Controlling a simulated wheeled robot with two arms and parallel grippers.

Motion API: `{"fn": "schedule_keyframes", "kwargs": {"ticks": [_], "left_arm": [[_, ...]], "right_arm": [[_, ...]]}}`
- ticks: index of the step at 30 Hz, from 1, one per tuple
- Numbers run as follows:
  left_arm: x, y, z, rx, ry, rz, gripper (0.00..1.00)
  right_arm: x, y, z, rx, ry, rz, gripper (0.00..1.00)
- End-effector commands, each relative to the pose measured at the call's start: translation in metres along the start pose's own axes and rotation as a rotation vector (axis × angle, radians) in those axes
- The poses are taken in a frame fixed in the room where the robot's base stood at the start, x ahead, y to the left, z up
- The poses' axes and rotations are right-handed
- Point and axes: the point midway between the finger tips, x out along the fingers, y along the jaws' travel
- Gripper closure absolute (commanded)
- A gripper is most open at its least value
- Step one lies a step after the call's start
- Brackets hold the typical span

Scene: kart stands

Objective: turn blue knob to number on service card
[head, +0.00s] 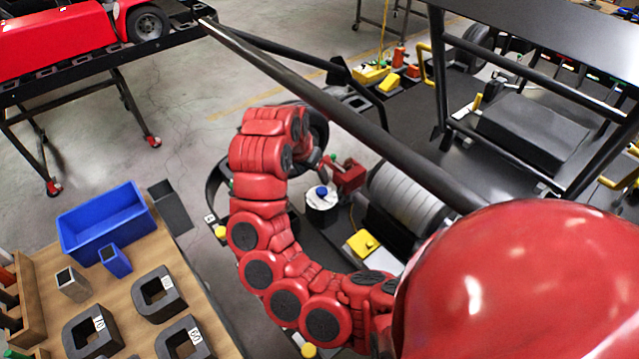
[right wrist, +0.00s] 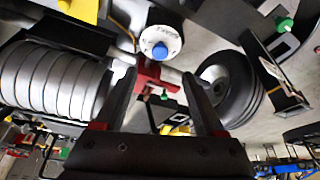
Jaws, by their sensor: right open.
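The blue knob (head: 321,191) sits on top of a white round dial housing (head: 321,203) on the kart, beside a red bracket. In the right wrist view the blue knob (right wrist: 160,51) is on the white dial face (right wrist: 158,38), whose printed marks are too small to read. My right gripper (head: 316,160) is beside the knob in the head view. In the right wrist view its two dark fingers (right wrist: 158,88) are spread apart, with the knob beyond their tips and nothing visibly held between them. I cannot make out a service card. My left gripper is out of view.
A ribbed grey cylinder (head: 405,197) and a long dark frame tube (head: 310,95) lie close to my right arm. A wheel (right wrist: 228,88) is at the gripper's right in the wrist view. A wooden table (head: 140,262) holds a blue bin (head: 102,222) and black blocks.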

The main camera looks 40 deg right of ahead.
Motion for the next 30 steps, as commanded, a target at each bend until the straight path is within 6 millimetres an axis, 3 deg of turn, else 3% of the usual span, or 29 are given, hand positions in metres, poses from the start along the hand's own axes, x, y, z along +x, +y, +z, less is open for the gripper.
{"fn": "schedule_keyframes", "kwargs": {"ticks": [9, 15, 21, 30], "left_arm": [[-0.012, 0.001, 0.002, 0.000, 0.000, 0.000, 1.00], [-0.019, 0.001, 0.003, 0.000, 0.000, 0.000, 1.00], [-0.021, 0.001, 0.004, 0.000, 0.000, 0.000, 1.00], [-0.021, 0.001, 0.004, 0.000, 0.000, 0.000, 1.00]], "right_arm": [[0.062, 0.000, -0.001, -0.002, 0.006, 0.003, 0.28], [0.092, 0.000, -0.001, -0.003, 0.006, 0.000, 0.28], [0.105, -0.001, -0.002, -0.003, 0.007, -0.002, 0.28], [0.106, -0.001, -0.002, -0.002, 0.007, -0.002, 0.28]]}}
